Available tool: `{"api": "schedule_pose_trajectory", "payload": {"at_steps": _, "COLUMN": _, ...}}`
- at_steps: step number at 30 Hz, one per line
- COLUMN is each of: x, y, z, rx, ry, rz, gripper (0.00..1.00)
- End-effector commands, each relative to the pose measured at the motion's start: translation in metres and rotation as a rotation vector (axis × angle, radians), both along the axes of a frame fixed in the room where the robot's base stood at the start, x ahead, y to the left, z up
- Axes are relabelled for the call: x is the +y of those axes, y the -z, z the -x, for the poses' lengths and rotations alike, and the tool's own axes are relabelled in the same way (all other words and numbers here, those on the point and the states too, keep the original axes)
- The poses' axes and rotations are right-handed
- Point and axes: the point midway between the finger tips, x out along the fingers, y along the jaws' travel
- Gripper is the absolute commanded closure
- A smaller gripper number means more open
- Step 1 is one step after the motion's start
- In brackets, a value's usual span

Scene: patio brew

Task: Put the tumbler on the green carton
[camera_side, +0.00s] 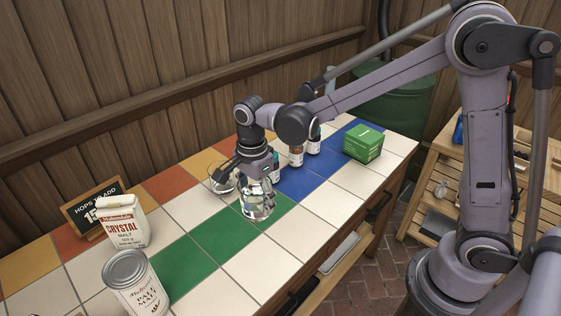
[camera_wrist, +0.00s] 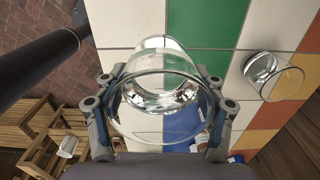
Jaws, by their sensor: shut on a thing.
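The tumbler (camera_side: 257,207) is clear glass and upright in the side view, at the middle of the tiled counter. It also shows in the wrist view (camera_wrist: 160,92), between the two fingers. My gripper (camera_wrist: 158,108) is shut on it, with a finger on each side of its wall. In the side view my gripper (camera_side: 258,181) partly hides its upper part. I cannot tell whether its base touches the tiles. The green carton (camera_side: 362,144) stands on the counter's right part in the side view, well apart from my gripper. The carton does not show in the wrist view.
A second clear glass (camera_side: 222,181) stands behind the tumbler, also in the wrist view (camera_wrist: 277,78). Small bottles (camera_side: 296,155) stand between my gripper and the carton. A malt bag (camera_side: 124,224), a can (camera_side: 135,285) and a sign (camera_side: 91,207) stand at left.

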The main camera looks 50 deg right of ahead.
Motion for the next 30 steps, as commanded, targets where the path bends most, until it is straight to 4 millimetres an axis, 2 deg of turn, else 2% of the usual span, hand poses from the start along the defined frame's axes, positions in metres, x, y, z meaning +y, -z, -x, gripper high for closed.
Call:
{"api": "schedule_pose_trajectory", "payload": {"at_steps": 8, "x": -0.092, "y": -0.014, "z": -0.038, "rx": 0.0, "ry": 0.271, "rz": 0.001, "gripper": 0.82}}
{"api": "schedule_pose_trajectory", "payload": {"at_steps": 15, "x": -0.193, "y": -0.029, "z": -0.052, "rx": 0.0, "ry": 0.538, "rz": 0.0, "gripper": 0.82}}
{"api": "schedule_pose_trajectory", "payload": {"at_steps": 23, "x": -0.304, "y": -0.045, "z": -0.042, "rx": 0.0, "ry": 0.82, "rz": 0.001, "gripper": 0.82}}
{"api": "schedule_pose_trajectory", "payload": {"at_steps": 30, "x": -0.401, "y": -0.06, "z": -0.01, "rx": -0.001, "ry": 1.07, "rz": 0.001, "gripper": 0.82}}
